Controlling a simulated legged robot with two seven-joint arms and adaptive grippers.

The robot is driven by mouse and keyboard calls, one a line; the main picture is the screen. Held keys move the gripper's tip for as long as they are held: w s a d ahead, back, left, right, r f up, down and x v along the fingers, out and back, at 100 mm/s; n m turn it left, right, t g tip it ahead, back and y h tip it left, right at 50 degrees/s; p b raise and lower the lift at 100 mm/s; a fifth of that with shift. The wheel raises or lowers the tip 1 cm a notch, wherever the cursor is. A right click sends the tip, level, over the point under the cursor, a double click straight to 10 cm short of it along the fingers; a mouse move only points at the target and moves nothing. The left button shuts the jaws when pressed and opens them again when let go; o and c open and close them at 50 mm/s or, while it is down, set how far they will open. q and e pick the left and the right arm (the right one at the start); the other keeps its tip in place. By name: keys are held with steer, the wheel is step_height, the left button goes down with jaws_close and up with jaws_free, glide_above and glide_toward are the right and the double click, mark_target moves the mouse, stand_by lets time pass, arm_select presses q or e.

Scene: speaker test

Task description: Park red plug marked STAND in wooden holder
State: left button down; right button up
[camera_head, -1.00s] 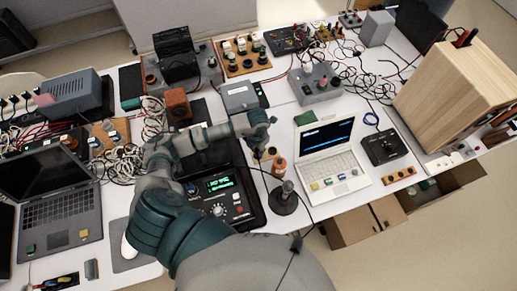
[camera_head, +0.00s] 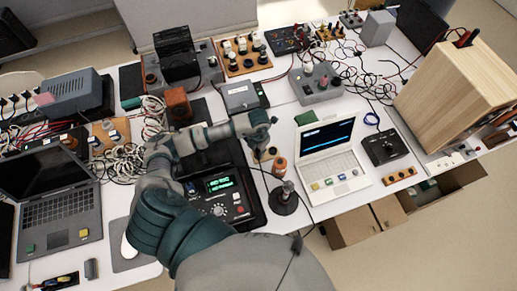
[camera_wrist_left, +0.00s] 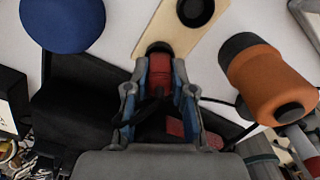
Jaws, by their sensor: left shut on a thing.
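My left gripper (camera_head: 262,141) is at the far end of my left arm, just behind the black device with the green display. In the left wrist view the left gripper (camera_wrist_left: 160,95) is shut on the red plug (camera_wrist_left: 160,72), which lies between its two fingers. The marking on the plug cannot be read. The wooden holder (camera_wrist_left: 168,30) is a pale strip just past the fingertips, with a round black socket (camera_wrist_left: 195,10) on it. The plug's front end is at the holder's near end; whether it is seated cannot be told. In the head view the gripper mostly covers the holder.
An orange cylinder with black ends (camera_wrist_left: 265,78) lies close right of the gripper; it also shows in the head view (camera_head: 279,167). A round blue thing (camera_wrist_left: 62,22) is at the left. The black device (camera_head: 225,200), white laptop (camera_head: 330,160) and a dark round stand (camera_head: 284,200) are near.

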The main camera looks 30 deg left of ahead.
arm_select(q)
steer(key=shift+d, duration=0.1)
steer(key=c, duration=0.9)
jaws_free()
step_height(320, 180, up, 12)
steer(key=shift+f, duration=0.15)
